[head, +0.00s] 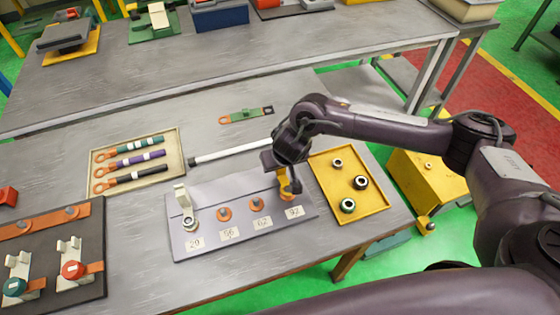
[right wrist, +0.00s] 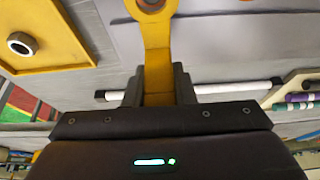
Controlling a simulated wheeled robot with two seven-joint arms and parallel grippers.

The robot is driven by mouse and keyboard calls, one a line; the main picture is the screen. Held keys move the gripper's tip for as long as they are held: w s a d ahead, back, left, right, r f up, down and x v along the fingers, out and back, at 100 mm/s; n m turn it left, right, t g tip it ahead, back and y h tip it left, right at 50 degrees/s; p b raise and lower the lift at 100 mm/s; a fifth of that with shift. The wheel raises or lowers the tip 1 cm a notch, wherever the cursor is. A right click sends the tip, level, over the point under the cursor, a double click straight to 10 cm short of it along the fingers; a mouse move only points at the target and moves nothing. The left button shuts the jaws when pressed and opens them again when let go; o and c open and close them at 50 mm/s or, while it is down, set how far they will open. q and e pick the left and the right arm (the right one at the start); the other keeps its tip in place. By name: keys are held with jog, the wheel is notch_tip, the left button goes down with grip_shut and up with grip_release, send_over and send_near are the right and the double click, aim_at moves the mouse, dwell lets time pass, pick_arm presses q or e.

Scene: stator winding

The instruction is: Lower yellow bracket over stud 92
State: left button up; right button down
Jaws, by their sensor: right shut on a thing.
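The yellow bracket (right wrist: 157,55) is a flat strip with a ring at its far end, gripped by its stem in the right wrist view. The gripper is over the right end of the grey stud board (head: 240,226), above the label 92 (head: 294,212). Stud 92 is mostly hidden by the gripper and bracket. An orange-grey spot shows in the ring's hole in the wrist view; whether the ring is around the stud, I cannot tell. My left gripper is not in view.
A yellow tray (head: 324,179) with several nuts stands just right of the board. A white rod (head: 230,152) lies behind it. A beige tray (head: 133,190) with cables is at left. Stud 29 carries a white bracket (head: 181,198); studs 56 and 62 carry orange lugs.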

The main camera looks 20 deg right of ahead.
jog(key=shift+f, duration=0.3)
dwell(0.4)
jog(key=shift+f, duration=0.25)
jog(key=shift+f, duration=0.6)
dwell(1.0)
jog(key=c, duration=1.1)
grip_release()
notch_tip(320, 180, up, 7)
jog(key=p, duration=0.9)
